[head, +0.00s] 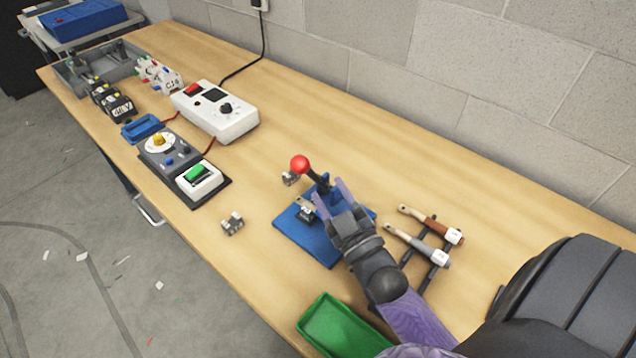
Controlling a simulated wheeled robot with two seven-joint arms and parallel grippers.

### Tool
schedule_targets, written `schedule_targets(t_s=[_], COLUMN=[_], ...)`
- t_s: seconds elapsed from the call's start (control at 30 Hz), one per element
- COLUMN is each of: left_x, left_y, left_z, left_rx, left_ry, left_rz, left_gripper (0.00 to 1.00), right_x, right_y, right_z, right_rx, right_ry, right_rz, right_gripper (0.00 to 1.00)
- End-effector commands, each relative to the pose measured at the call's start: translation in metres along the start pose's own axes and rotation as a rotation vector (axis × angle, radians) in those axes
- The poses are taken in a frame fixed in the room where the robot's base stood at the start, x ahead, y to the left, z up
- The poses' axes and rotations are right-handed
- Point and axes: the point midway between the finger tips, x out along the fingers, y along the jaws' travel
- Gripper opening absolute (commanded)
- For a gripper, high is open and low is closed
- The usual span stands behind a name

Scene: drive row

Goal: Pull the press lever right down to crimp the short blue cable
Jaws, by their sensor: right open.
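The press has a blue base (308,243) and a dark lever ending in a red ball knob (300,163). The lever stands raised, tilted up to the left. My right gripper (331,188) is open over the press, its purple fingers close to the lever's dark shaft. I cannot tell whether they touch it. The gripper hides the right part of the press. A small dark block with a light top (306,212) sits on the base. I cannot make out the short blue cable. My left gripper is not in view.
A green tray (318,310) stands at the front edge. Two handled tools (425,245) lie on a rack right of the press. Small grey connectors (232,223) lie nearby. A white box (228,122) and a control panel with a green button (200,174) stand to the left.

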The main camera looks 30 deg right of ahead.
Motion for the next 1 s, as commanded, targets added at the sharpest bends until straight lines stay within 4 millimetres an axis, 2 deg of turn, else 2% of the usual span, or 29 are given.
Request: schedule_targets(t_s=[0.03,0.1,0.2,0.23,0.33,0.4,0.53,0.93,1.0], left_x=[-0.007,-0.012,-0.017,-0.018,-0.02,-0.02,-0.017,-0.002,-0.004], left_y=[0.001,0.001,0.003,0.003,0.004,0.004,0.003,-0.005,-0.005], left_z=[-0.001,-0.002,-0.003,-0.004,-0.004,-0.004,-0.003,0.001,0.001], left_rx=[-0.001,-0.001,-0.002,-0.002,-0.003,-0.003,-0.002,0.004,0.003], left_ry=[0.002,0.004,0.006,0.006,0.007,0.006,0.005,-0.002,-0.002], left_rz=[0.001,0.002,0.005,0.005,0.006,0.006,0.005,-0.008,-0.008], left_gripper=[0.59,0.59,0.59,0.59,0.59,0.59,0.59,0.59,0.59], right_x=[0.001,0.003,0.006,0.006,0.008,0.01,0.024,0.108,0.099], right_y=[0.018,0.037,0.055,0.058,0.065,0.067,0.063,0.041,0.03], right_z=[-0.006,-0.011,-0.016,-0.017,-0.018,-0.017,-0.015,-0.013,-0.01], right_rx=[0.166,0.479,0.884,0.983,1.215,1.292,1.315,1.309,1.313], right_ry=[0.017,0.009,-0.058,-0.084,-0.156,-0.181,-0.184,-0.18,-0.189], right_rz=[-0.041,-0.102,-0.173,-0.186,-0.205,-0.204,-0.201,-0.201,-0.201], right_gripper=[0.39,0.24,0.03,0.0,0.0,0.0,0.0,0.0,0.0])
